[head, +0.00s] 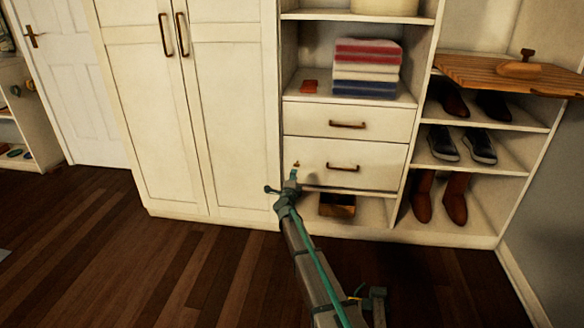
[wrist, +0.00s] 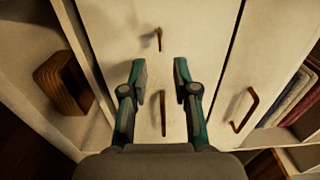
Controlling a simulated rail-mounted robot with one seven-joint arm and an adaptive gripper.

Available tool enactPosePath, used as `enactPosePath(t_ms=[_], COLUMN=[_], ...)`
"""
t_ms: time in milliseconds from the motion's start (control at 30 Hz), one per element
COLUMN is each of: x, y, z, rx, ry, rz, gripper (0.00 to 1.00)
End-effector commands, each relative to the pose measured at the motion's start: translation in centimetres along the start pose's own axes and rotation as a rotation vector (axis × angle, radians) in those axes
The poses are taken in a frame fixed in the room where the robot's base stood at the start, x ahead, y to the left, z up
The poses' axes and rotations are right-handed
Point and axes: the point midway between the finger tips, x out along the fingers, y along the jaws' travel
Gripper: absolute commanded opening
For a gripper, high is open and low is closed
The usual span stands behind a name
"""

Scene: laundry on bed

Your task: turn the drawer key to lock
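The small brown key (head: 297,164) sits in the front of the lower drawer (head: 376,167), left of its handle. In the wrist view the key (wrist: 158,40) stands out from the drawer face, above and beyond my fingertips. My gripper (wrist: 160,68) is open, with its two teal and grey fingers apart and nothing between them. The drawer's bar handle (wrist: 162,112) shows between the fingers, farther back. In the head view my gripper (head: 292,176) is just below the key, in front of the drawer. The drawer is shut.
The upper drawer (head: 310,121) is shut above. A brown box (head: 337,205) stands in the compartment below. Tall cupboard doors (head: 190,110) are to the left. Shoe shelves (head: 490,120) and a protruding wooden board (head: 480,73) are to the right. Folded towels (head: 367,62) lie above the drawers.

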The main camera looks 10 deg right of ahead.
Motion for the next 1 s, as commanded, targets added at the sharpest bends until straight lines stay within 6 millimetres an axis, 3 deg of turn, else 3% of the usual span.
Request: enactPosePath(t_ms=[600, 1000], x=[9.3, 9.9], y=[0.2, 0.0], z=[0.1, 0.1], rx=[-0.002, -0.003], ry=[-0.002, -0.002], rz=[0.0, 0.001], gripper=[0.29, 0.28])
